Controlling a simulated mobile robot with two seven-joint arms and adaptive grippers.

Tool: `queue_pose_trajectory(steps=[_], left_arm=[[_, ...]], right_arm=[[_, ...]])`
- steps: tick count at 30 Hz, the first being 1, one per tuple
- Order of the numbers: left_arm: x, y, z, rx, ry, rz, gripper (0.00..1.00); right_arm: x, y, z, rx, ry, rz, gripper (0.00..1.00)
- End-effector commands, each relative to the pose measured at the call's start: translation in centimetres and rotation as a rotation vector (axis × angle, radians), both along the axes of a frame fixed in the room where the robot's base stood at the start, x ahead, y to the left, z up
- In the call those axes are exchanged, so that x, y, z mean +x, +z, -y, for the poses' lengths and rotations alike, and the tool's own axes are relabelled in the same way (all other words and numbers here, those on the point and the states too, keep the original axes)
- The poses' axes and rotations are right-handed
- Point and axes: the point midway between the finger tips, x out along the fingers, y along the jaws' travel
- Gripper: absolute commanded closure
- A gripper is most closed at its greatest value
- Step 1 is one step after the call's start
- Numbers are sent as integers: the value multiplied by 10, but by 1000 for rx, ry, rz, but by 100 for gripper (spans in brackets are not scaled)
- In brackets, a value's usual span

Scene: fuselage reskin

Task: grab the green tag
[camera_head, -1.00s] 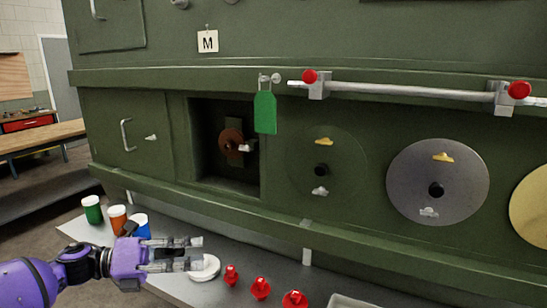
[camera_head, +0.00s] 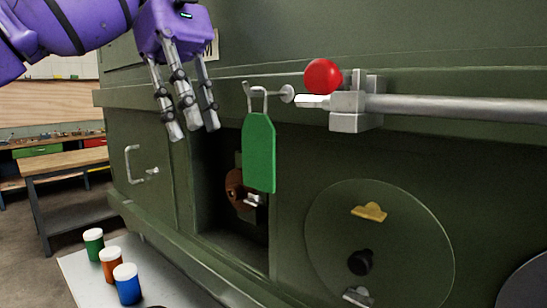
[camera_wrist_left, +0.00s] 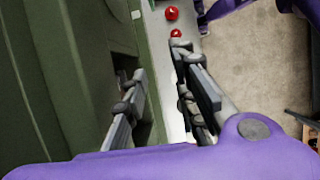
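The green tag (camera_head: 259,153) hangs by a metal loop from a hook (camera_head: 268,94) on the green fuselage panel, in front of the right part of a dark square opening. My left gripper (camera_head: 193,132) is to the left of the tag in the head view, with its fingers pointing down. It is open and apart from the tag. The left wrist view shows its fingers (camera_wrist_left: 163,95) spread with nothing between them. The tag is not seen in the left wrist view. Purple and dark parts, perhaps of my right arm, show small at that view's top right; its gripper's state is unclear.
A grey bar (camera_head: 455,108) with a red knob (camera_head: 322,76) sticks out right of the tag. A card marked M is partly behind my left gripper. Green, orange and blue jars (camera_head: 127,284) stand on the ledge below. A round cover (camera_head: 380,245) is at lower right.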

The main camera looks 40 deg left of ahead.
Motion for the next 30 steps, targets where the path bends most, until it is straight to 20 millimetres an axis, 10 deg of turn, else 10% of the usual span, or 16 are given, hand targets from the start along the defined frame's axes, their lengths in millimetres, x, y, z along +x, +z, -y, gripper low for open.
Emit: queue_pose_trajectory(steps=[10, 20, 30], left_arm=[[-6, -1, 70, 2, -1, -4, 74], [-8, -3, 98, 0, 0, -5, 74], [-9, -47, 114, -2, 2, -3, 74]], right_arm=[[6, 8, -2, 6, -4, 13, 60], [9, 12, -2, 7, -6, 22, 60], [11, 14, -3, 8, -7, 24, 60]])
